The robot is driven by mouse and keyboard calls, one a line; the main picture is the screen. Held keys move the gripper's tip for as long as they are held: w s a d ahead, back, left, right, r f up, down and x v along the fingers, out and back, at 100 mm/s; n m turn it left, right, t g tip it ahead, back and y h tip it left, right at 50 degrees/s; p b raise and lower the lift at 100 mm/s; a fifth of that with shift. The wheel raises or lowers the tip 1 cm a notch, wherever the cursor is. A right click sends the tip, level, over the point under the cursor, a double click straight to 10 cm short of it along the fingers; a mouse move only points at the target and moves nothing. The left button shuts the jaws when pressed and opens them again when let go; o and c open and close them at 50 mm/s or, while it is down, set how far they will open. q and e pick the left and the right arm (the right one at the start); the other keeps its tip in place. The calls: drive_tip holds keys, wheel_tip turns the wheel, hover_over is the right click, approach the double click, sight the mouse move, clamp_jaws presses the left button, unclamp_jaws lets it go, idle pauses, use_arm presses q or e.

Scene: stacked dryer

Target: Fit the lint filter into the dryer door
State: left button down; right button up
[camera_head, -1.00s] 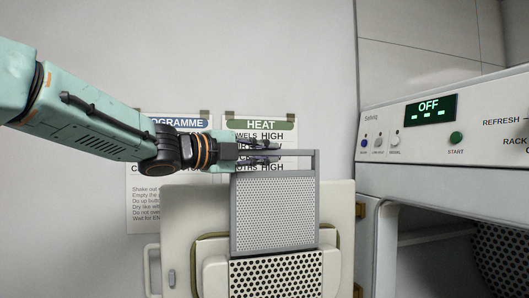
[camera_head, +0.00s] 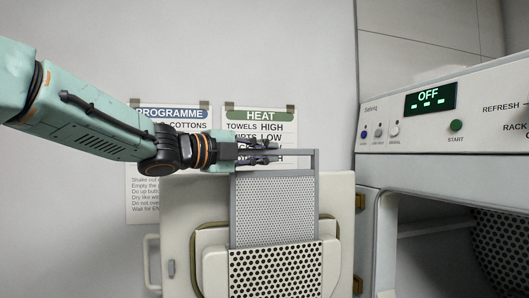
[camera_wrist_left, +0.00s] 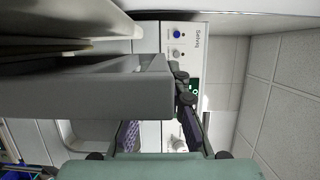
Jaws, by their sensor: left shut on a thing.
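The lint filter (camera_head: 272,205) is a grey frame with a fine light mesh and an open handle at its top. It stands upright in front of the open dryer door (camera_head: 180,225). Its lower edge meets the top of the door's coarse perforated panel (camera_head: 275,270); whether its lower end is inside a slot there is hidden. My left gripper (camera_head: 262,152) comes from the left and is shut on the filter's handle. In the left wrist view the filter (camera_wrist_left: 90,90) is a large grey bar, close up. My right gripper is not in view.
The dryer's control panel (camera_head: 445,118), its display reading OFF, stands at the right above the open drum opening (camera_head: 430,245). Two posters, PROGRAMME (camera_head: 165,125) and HEAT (camera_head: 260,113), hang on the wall behind my arm. A handle (camera_head: 151,262) sticks out at the door's left edge.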

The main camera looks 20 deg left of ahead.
sight(267, 220)
use_arm(q)
drive_tip(key=shift+s+f, duration=0.1)
drive_tip(key=shift+f, duration=0.15)
drive_tip(key=shift+f+b, duration=0.4)
drive_tip(key=shift+b, duration=0.1)
drive_tip(key=shift+f+b, duration=0.6)
drive_tip(key=shift+f, duration=0.15)
drive_tip(key=shift+f+b, duration=4.95)
drive_tip(key=shift+f, duration=0.9)
drive_tip(key=c, duration=1.3)
unclamp_jaws()
drive_tip(key=shift+o, duration=0.2)
